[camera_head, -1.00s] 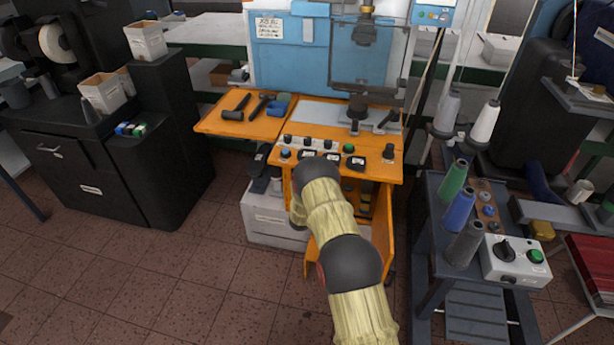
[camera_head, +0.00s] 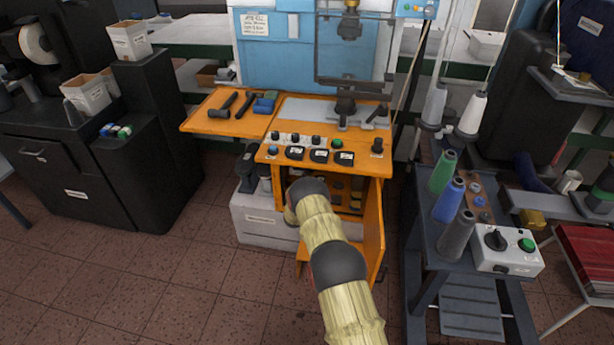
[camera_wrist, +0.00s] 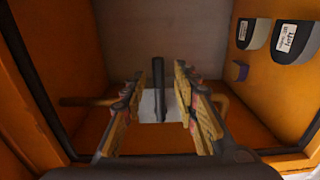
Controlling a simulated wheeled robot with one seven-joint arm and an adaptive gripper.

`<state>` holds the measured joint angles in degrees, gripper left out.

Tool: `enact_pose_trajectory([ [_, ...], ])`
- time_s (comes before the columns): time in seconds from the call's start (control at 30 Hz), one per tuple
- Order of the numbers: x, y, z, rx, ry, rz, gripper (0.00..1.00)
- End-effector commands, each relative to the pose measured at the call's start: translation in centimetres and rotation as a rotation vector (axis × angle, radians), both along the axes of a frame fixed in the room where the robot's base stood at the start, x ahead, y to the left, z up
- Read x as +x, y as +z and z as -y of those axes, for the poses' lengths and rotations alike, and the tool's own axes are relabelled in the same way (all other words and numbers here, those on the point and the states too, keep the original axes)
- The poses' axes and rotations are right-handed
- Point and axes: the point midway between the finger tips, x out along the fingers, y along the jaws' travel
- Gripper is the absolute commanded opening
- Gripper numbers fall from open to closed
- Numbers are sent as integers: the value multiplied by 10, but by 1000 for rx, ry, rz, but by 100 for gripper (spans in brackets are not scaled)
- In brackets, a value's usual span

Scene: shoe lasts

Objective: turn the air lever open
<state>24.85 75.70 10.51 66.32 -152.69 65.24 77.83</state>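In the wrist view, a dark upright bar that looks like the air lever (camera_wrist: 158,75) stands in front of a pale grey block (camera_wrist: 148,107). A thin pipe (camera_wrist: 88,101) runs sideways at the block's left. My gripper (camera_wrist: 158,92) is open, with one finger on each side of the lever in the picture. I see no contact, and the depth between fingers and lever is unclear. In the head view, my arm reaches into the open lower compartment of the orange bench (camera_head: 215,124); my gripper and the lever are hidden there.
Orange compartment walls (camera_wrist: 28,75) close in at the left and right. Dark labelled shapes (camera_wrist: 292,42) sit on the right side. The open orange door (camera_head: 374,232) stands right of my arm. A thread cart (camera_head: 420,232) is farther right.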

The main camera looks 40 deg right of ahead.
Motion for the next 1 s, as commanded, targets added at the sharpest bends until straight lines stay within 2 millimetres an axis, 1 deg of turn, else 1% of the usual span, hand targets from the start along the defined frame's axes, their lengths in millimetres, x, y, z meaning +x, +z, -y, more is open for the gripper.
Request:
enact_pose_trajectory([
  [0.1,3,0,3,1,0,-1,30],
  [0.33,3,1,4,1,0,-1,29],
  [0.83,3,0,3,0,-1,-1,1],
  [1.0,3,0,3,0,0,-1,0],
])
